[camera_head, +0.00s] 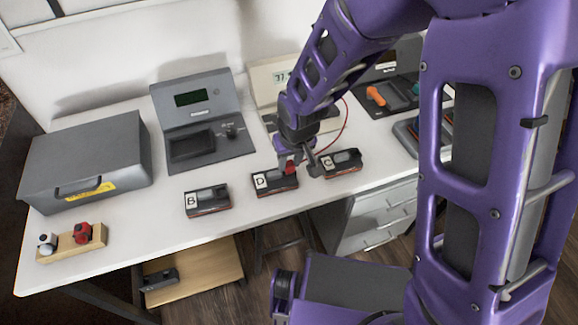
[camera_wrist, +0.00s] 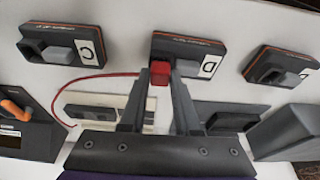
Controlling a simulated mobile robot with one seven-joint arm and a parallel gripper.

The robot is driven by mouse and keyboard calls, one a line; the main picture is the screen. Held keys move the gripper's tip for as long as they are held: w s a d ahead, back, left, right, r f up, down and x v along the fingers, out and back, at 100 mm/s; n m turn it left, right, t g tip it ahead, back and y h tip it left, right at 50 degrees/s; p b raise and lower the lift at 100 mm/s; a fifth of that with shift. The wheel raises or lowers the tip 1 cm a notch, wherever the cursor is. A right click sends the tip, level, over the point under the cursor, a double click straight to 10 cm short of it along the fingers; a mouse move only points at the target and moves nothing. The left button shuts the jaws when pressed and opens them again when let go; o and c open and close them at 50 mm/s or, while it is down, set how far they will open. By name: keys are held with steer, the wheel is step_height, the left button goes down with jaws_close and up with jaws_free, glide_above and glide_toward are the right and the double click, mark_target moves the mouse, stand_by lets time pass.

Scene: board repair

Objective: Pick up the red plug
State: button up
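The red plug (camera_wrist: 159,73) is a small red block at the tips of my gripper (camera_wrist: 160,80) in the wrist view. The two grey fingers close in on its sides, with no clear gap showing. In the head view my gripper (camera_head: 291,163) is over module D (camera_head: 275,183), and the red plug (camera_head: 289,168) shows low at the fingers, in front of the module's top. A thin red cable (camera_wrist: 95,76) runs from near the plug. I cannot tell whether the plug touches module D (camera_wrist: 185,54).
Module B (camera_head: 207,201) and module C (camera_head: 343,162) flank D on the white table. A grey case (camera_head: 90,155) and a grey instrument (camera_head: 198,100) stand behind. A wooden block (camera_head: 72,243) holds a red and a white piece at the left front. Free table lies before module B.

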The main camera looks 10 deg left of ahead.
mark_target(290, 164)
jaws_close()
step_height(290, 164, up, 10)
steer(key=p, duration=0.2)
stand_by(0.4)
steer(key=shift+w, duration=0.1)
